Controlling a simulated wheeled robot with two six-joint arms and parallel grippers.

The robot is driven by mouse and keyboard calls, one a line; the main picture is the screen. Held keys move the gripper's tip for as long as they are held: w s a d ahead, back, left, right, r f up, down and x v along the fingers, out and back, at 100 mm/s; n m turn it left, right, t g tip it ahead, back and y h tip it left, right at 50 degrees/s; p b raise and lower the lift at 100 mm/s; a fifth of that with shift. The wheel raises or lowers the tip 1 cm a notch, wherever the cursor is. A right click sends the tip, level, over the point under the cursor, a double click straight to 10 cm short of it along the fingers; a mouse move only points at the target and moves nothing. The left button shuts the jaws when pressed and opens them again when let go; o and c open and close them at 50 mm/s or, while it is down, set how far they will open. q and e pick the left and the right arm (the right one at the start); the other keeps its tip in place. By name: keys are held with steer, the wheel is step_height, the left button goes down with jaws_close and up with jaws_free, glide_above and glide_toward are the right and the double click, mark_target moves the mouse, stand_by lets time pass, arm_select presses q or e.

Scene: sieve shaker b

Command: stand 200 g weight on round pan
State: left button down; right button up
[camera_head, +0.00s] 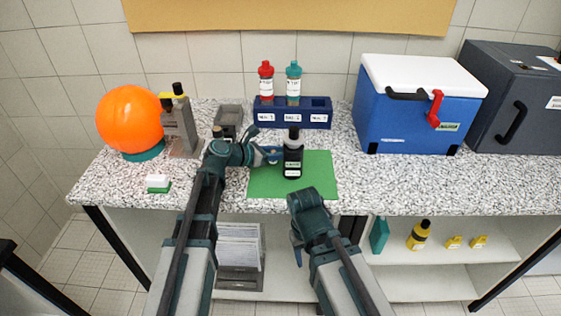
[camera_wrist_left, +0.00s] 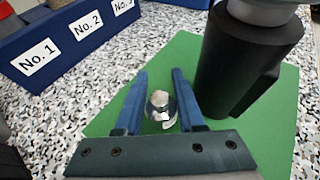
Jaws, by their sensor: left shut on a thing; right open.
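My left gripper (camera_head: 270,154) is over the green mat (camera_head: 262,184), beside a black bottle-like object (camera_head: 292,165) with a white label. In the left wrist view the left gripper (camera_wrist_left: 158,82) is shut on a small shiny silver piece (camera_wrist_left: 161,110), which looks like the weight. Its marking cannot be read. The black object (camera_wrist_left: 240,62) stands close to the right of the fingers there. My right gripper (camera_head: 297,240) is open and empty in front of the bench edge. I cannot make out a round pan for certain.
A blue numbered rack (camera_head: 312,118) with red-capped and teal-capped bottles stands behind the mat. An orange ball (camera_head: 130,118) and a grey device (camera_head: 179,130) are at left, a blue cool box (camera_head: 405,120) at right. The bench front right of the mat is clear.

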arm_select(q)
steer(key=shift+f, duration=0.5)
steer(key=shift+r, duration=0.15)
arm_select(e)
steer(key=shift+f, duration=0.4)
arm_select(q)
steer(key=c, duration=0.8)
jaws_free()
arm_select(e)
steer(key=shift+f, duration=0.1)
